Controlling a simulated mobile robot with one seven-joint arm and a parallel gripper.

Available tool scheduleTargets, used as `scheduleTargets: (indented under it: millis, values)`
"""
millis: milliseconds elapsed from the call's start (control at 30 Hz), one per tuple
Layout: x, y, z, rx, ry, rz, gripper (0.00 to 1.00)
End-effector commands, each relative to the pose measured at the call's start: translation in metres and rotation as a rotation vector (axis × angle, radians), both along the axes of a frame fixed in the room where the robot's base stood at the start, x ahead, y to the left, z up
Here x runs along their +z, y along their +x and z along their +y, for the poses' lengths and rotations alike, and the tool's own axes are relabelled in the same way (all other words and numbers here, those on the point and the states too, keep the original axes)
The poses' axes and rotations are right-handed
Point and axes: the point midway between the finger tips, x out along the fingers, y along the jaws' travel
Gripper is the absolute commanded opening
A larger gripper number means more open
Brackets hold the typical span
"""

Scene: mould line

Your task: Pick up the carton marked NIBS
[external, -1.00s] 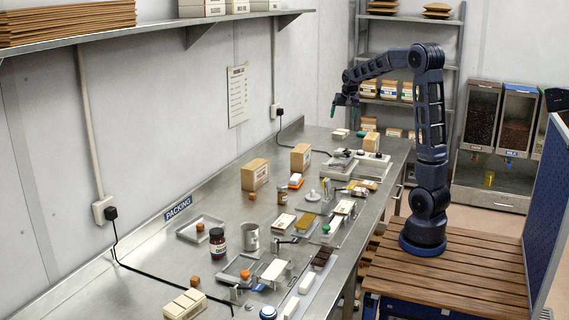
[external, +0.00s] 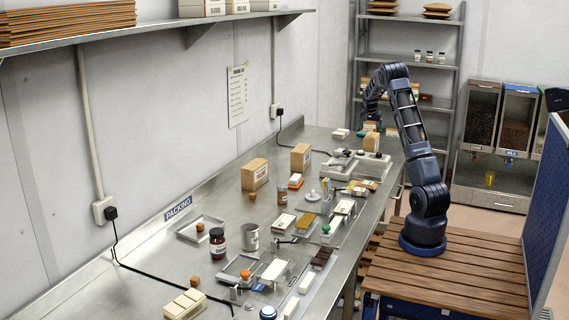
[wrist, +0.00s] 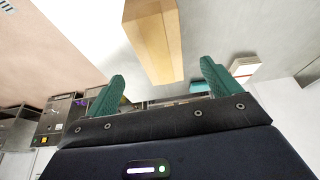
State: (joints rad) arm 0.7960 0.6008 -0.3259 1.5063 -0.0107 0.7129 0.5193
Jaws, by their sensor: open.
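My gripper (external: 370,126) is at the far end of the steel bench, lowered over it. In the wrist view my gripper (wrist: 162,74) has its two green fingers apart with nothing between the tips. A tan carton (wrist: 155,40) stands just beyond the fingertips, roughly in line with the gap. Cartons also stand on the bench in the external view: one close to my gripper (external: 371,142), one in the middle (external: 300,157) and a larger one (external: 255,174). I cannot read NIBS on any of them.
A white block (wrist: 243,68) lies right of the carton in the wrist view. Scales and trays (external: 345,160) crowd the bench nearby. A shelf rack (external: 410,62) stands behind the bench's far end. Several small items, a mug (external: 250,237) and a jar (external: 217,243) fill the near part.

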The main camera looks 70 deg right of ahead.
Motion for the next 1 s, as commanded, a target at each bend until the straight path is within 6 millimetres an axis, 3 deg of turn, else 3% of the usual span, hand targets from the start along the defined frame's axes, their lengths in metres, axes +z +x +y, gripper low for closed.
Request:
scheduleTargets:
  millis: [400,633,1000]
  values:
    - [-0.046,0.000,-0.019,0.000,0.002,0.001,0.89]
    - [-0.058,0.001,-0.023,0.001,0.001,0.000,0.89]
    - [-0.098,0.002,-0.039,0.001,0.001,0.000,0.89]
